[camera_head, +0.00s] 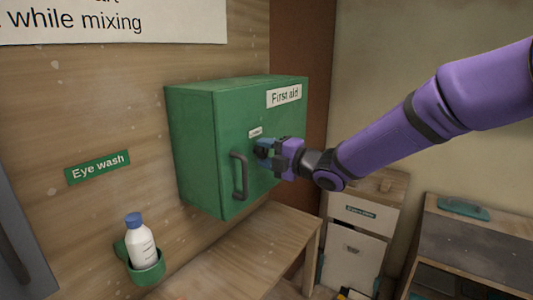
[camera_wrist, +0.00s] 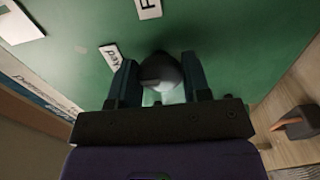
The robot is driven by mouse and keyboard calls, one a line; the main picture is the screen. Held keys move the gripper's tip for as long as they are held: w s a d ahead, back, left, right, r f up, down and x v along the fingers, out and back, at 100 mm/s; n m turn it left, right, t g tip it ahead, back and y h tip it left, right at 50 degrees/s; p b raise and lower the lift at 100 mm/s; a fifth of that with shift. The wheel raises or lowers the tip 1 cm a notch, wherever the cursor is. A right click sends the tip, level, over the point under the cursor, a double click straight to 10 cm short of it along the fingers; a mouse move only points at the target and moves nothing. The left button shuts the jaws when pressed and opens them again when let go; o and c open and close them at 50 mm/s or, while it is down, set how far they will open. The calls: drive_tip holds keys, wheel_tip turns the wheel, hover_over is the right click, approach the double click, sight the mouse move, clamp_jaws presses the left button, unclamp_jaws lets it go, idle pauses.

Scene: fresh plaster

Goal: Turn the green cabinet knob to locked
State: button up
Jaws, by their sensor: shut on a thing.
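The green First aid cabinet (camera_head: 195,150) hangs on the wooden wall, its door closed. My gripper (camera_head: 265,150) is at the door front, to the right of the dark door handle (camera_head: 240,178). In the wrist view the two fingers of my gripper (camera_wrist: 160,85) are shut on a dark rounded knob (camera_wrist: 160,68). The knob's pointer and turned angle are hidden between the fingers. A small white label (camera_head: 255,132) sits just above the gripper; in the wrist view part of a label (camera_wrist: 111,57) shows beside the knob, too cut off to read fully.
An eye wash bottle (camera_head: 141,243) with a blue cap stands in a green holder (camera_head: 148,272) on the wall at lower left. A wooden table (camera_head: 235,255) is below the cabinet. Drawers (camera_head: 362,215) and a grey case (camera_head: 470,245) stand at right.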

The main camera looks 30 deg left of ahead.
idle(0.3)
drive_tip(key=o, duration=1.3)
drive_tip(key=shift+c, duration=0.2)
drive_tip(key=d, duration=1)
drive_tip(key=shift+s+d, duration=0.35)
drive_tip(key=shift+s, duration=0.1)
